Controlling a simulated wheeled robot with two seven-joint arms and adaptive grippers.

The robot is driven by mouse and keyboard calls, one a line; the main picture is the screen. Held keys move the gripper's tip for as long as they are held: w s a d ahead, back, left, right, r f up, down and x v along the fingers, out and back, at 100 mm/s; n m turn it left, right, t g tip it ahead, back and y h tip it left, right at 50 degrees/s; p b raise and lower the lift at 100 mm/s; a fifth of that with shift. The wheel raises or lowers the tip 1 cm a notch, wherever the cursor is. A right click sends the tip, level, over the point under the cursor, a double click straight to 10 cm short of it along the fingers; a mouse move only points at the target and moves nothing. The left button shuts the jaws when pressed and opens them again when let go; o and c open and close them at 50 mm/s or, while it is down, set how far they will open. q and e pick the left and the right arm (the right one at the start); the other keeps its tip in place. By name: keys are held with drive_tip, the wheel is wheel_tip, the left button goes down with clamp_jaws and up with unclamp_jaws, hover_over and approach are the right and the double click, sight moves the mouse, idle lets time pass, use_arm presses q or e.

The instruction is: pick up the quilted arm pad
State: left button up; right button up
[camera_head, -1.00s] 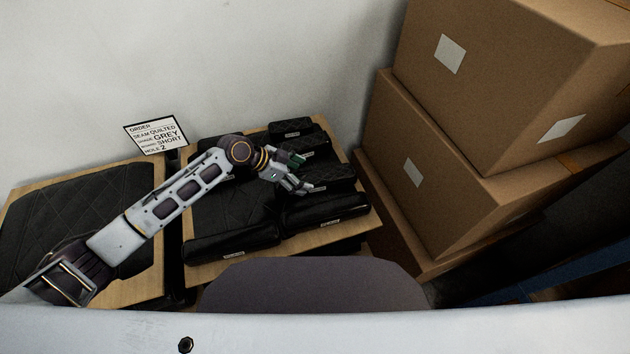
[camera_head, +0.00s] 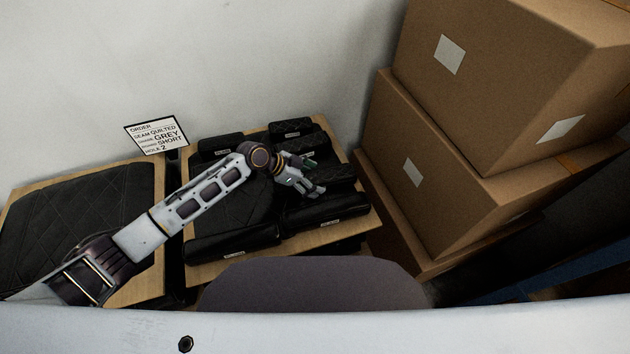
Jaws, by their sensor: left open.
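Several black arm pads lie on the right wooden board. One quilted-looking pad (camera_head: 290,127) is at the back right, and another pad (camera_head: 220,146) is at the back left. A long pad (camera_head: 232,243) lies at the front left and another (camera_head: 327,212) at the front right. More pads on the right side are partly hidden by my left gripper (camera_head: 316,176). The gripper is open and empty, above the pads on the right. I cannot tell whether it touches one. The small labels are too small to read. My right gripper is not in view.
A large quilted black panel (camera_head: 75,215) lies on the left board. Stacked cardboard boxes (camera_head: 480,150) stand close on the right. A wall is behind, and a dark rounded seat-like shape (camera_head: 312,285) is in front.

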sight(312, 177)
use_arm(q)
drive_tip(key=c, duration=1.4)
drive_tip(key=shift+r, duration=0.2)
drive_tip(key=shift+r, duration=4.9)
